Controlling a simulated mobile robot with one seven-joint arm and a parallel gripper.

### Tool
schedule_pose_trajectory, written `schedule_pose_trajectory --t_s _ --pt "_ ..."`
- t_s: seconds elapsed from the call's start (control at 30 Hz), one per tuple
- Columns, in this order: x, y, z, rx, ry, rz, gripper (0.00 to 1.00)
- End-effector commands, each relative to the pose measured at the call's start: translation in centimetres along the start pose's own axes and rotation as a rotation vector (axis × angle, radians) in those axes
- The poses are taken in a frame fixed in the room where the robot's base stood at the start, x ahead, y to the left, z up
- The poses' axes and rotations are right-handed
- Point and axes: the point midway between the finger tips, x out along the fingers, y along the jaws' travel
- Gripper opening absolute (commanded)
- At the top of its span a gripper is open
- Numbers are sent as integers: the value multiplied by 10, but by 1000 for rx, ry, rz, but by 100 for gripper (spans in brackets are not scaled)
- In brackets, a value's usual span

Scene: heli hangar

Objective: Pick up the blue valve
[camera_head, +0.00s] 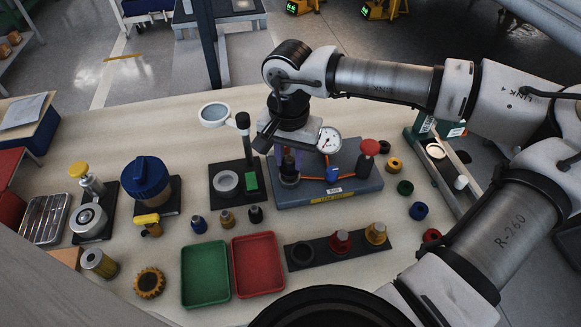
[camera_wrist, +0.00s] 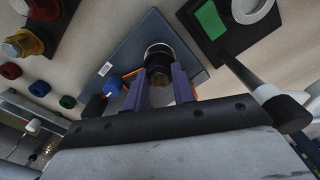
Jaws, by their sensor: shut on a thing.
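My gripper (camera_head: 286,158) is over the left part of a grey-blue fixture plate (camera_head: 340,190) in the head view. In the wrist view its two purple fingers (camera_wrist: 160,88) are shut on a dark round part (camera_wrist: 158,54) with a pale ring and a brownish middle. The part stands upright at the plate; I cannot tell whether it is lifted, and no clear blue shows on it. A small blue knob (camera_head: 333,173) sits on the fixture to the right, beside the fingers in the wrist view (camera_wrist: 112,87).
The fixture also carries a dial gauge (camera_head: 329,140) and a red knob (camera_head: 370,147). A magnifier stand (camera_head: 224,191) is close on the left. A dark rack (camera_head: 320,258) with red and gold valves, a green tray (camera_head: 205,270) and a red tray (camera_head: 258,264) lie in front.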

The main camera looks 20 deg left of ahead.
Motion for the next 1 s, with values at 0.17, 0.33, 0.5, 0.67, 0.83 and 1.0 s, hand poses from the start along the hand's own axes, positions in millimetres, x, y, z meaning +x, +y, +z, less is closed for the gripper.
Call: schedule_pose_trajectory --t_s 0.17,0.33,0.5,0.67,0.83,1.0 --pt "-13 0 0 0 0 0 5" --pt "-23 0 0 1 0 -1 5" --pt "-33 0 0 1 0 -1 5" --pt "-43 0 0 1 0 0 5" --pt "-45 0 0 1 0 0 5" --pt "-44 0 0 1 0 0 5"
